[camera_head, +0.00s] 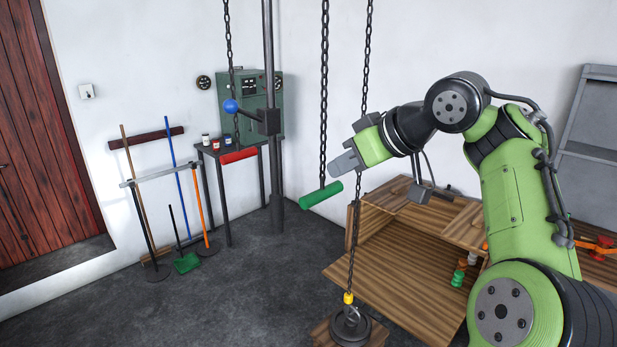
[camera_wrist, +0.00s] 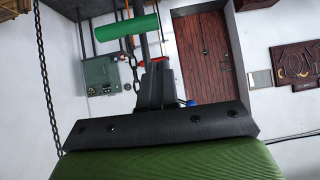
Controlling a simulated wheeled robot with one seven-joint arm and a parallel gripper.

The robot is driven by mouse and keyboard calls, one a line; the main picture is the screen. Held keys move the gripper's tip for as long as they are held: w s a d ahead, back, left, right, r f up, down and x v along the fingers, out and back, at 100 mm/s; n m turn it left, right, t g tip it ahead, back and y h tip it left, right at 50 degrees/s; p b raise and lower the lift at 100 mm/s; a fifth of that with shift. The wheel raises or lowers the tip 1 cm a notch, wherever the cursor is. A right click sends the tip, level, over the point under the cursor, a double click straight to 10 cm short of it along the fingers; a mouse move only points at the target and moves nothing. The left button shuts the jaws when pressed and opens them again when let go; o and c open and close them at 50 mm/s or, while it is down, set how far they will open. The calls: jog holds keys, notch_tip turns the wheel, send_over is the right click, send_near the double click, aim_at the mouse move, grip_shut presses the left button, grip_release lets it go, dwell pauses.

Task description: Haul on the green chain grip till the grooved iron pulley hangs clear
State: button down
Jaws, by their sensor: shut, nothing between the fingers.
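The green chain grip (camera_head: 321,195) is a short green bar hanging from a dark chain in the middle of the head view. In the wrist view the green grip (camera_wrist: 126,27) shows beyond my fingers, a little left of them. The grooved iron pulley (camera_head: 350,325) is at the bottom of the head view, under a yellow-collared hook (camera_head: 348,298) on another chain. It appears to rest on a wooden block; its lower part is cut off by the frame. My gripper (camera_head: 345,162) is just above and right of the green grip, apart from it. It is shut and empty.
A red grip (camera_head: 239,156) hangs on a chain at the left, near a post with a blue-knobbed lever (camera_head: 231,106). A wooden bench (camera_head: 400,262) stands right of the pulley chain, below my arm. Brooms (camera_head: 175,200) lean at the left wall. The floor between is clear.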

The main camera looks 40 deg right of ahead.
jog(key=s+d+r+t, duration=0.1)
jog(key=s+d+r, duration=0.1)
jog(key=s+r, duration=0.1)
jog(key=w+f+b, duration=0.3)
jog(key=w+f, duration=0.6)
jog(key=f, duration=0.1)
jog(key=shift+a+h, duration=0.15)
jog(key=shift+h, duration=0.15)
